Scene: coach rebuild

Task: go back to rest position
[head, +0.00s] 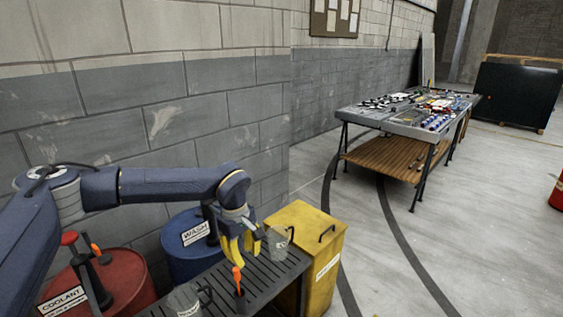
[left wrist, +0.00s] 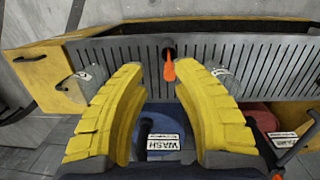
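My left gripper (head: 248,248) has yellow ridged fingers and hangs above the slatted dark bench top (head: 265,280) in the head view. In the left wrist view the fingers (left wrist: 160,72) are spread apart with nothing between their pads. An orange-tipped dark tool (head: 238,279) stands upright on the bench close to the fingertips. In the left wrist view its orange part (left wrist: 168,67) shows beyond the gap between the fingertips; I cannot tell any contact. My right gripper is not in view.
Grey mugs stand on the bench, one near the yellow cabinet (head: 318,255), one nearer (head: 184,300). A blue WASH drum (head: 180,262) and a red COOLANT drum (head: 130,285) stand beside the bench. A cluttered worktable (head: 398,121) stands further back. Open floor lies right.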

